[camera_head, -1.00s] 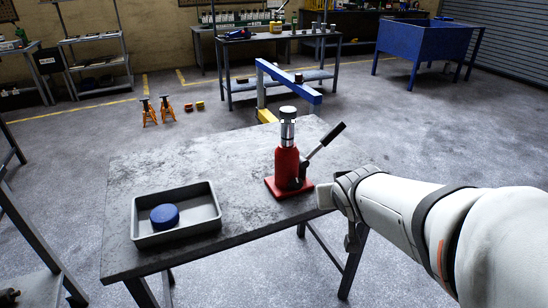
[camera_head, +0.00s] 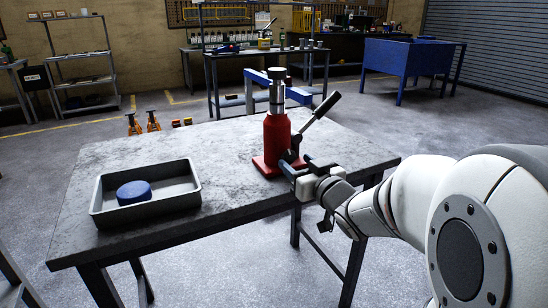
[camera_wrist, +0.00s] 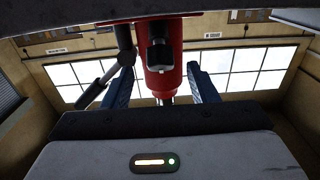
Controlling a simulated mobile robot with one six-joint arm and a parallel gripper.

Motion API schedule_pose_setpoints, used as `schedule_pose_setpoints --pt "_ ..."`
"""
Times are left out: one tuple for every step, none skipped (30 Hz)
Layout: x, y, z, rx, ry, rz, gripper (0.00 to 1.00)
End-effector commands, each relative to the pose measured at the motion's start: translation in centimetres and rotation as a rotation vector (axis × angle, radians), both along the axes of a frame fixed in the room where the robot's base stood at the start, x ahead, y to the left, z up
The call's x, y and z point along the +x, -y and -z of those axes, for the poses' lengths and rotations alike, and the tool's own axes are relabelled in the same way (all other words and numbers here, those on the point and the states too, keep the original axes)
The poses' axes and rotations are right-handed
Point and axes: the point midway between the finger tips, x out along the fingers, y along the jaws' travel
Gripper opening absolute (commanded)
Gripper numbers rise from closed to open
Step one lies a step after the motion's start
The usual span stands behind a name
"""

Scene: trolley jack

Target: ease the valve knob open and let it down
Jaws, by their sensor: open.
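The red bottle jack (camera_head: 277,138) stands upright on its red base plate on the workbench, its bright ram (camera_head: 276,95) raised under a dark cap (camera_head: 276,73). Its handle (camera_head: 324,107) slants up to the right. My gripper (camera_head: 298,167) is low at the jack's near side, by the base. In the wrist view the picture is upside down; the jack body shows between my two blue fingers, which are apart. A dark knob with a grey end (camera_wrist: 160,54), which looks like the valve knob, points toward the wrist camera between them. I see no finger touching it.
A grey tray (camera_head: 100,207) holding a blue round piece (camera_head: 134,192) sits at the left of the workbench (camera_head: 225,195). The bench top between tray and jack is clear. Orange jack stands (camera_head: 143,122) and a blue-beamed frame (camera_head: 257,77) are on the floor behind.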

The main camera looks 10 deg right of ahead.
Motion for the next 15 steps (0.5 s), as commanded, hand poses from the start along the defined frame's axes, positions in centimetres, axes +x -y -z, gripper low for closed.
schedule_pose_setpoints --pt "0.9 -0.4 0.2 -0.001 0.001 -0.003 0.53" --pt "1.3 -0.5 0.3 0.000 0.000 -0.003 0.53" --pt "1.9 -0.7 0.3 0.000 -0.001 -0.003 0.53" --pt "2.3 -0.8 0.2 -0.001 0.000 -0.002 0.53" --pt "2.6 -0.9 0.2 -0.002 0.001 -0.002 0.53" --pt "3.0 -1.0 0.2 -0.002 0.001 -0.001 0.53" --pt "3.3 -1.1 0.2 -0.001 0.000 -0.001 0.53" --pt "3.5 -1.2 0.2 -0.001 -0.001 -0.001 0.53" --pt "3.7 -1.2 0.1 -0.001 -0.001 0.000 0.53" --pt "3.8 -1.3 0.1 -0.001 0.000 0.000 0.53" --pt "3.9 -1.3 0.1 -0.001 0.000 0.000 0.53" --pt "4.0 -1.3 0.0 -0.001 0.000 0.000 0.53" --pt "4.0 -1.3 0.0 -0.001 0.000 0.000 0.53" --pt "4.0 -1.3 0.0 -0.001 0.000 0.000 0.53" --pt "4.0 -1.3 0.0 -0.001 0.000 0.000 0.53"
